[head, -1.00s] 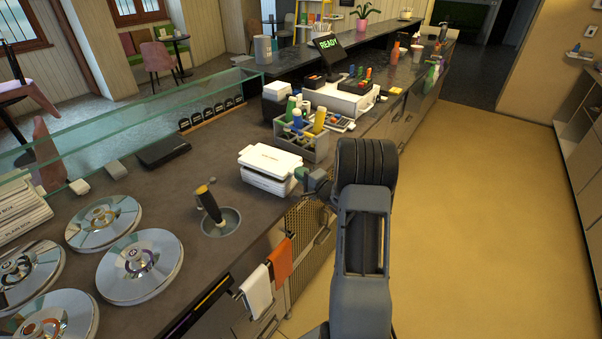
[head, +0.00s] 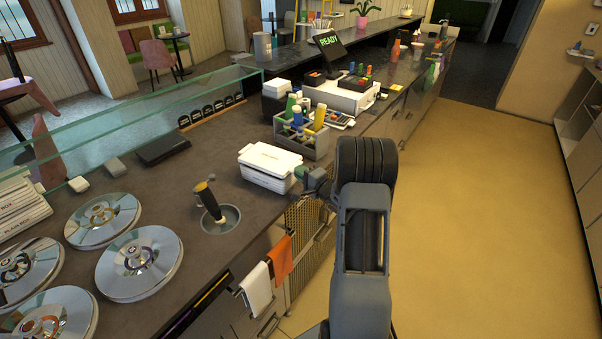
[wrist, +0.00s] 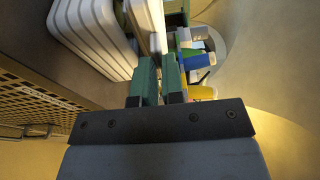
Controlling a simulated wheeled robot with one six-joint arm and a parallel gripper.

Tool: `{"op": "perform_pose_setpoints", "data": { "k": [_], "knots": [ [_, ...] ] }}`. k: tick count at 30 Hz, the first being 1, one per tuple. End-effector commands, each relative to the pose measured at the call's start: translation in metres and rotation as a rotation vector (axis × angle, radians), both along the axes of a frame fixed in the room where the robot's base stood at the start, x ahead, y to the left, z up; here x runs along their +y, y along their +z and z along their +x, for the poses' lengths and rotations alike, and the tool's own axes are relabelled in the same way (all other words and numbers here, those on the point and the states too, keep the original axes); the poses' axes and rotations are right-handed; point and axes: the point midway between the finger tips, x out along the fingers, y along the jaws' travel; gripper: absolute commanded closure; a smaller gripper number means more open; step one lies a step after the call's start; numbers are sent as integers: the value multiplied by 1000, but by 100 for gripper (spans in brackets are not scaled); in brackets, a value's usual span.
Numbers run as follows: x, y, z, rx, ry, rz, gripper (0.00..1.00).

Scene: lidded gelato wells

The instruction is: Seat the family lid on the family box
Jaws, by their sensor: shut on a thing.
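The white family box (head: 264,180) stands on the dark counter, left of my arm. The white family lid (head: 271,157) lies over its top; at this size I cannot tell whether its rim is fully down all round. My gripper (head: 309,181) is at the box's right end, low beside the lid edge, partly hidden by my arm. In the wrist view my gripper (wrist: 158,82) has its green fingers close together on a thin white edge (wrist: 157,42), which looks like the lid's. The ribbed white box wall (wrist: 90,35) shows left of the fingers.
A grey caddy of bottles (head: 313,149) stands just behind the box. A tool in a round well (head: 220,218) is in front of it, with several round metal lids (head: 140,263) to the left. Towels (head: 257,287) hang on the counter front. The floor at right is clear.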

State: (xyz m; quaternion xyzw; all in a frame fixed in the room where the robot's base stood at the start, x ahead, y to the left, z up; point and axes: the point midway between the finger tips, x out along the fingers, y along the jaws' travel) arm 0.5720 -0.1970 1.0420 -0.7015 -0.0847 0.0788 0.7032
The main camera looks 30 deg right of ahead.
Motion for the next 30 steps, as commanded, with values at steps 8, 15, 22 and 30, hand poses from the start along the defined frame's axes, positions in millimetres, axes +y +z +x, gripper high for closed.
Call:
{"op": "perform_pose_setpoints", "data": {
  "k": [8,15,22,30],
  "knots": [
    [0,-5,0,0,0,0,100],
    [0,-8,0,0,0,0,100],
    [0,-12,0,0,0,0,100],
    [0,-14,0,0,0,0,86]
  ]
}}
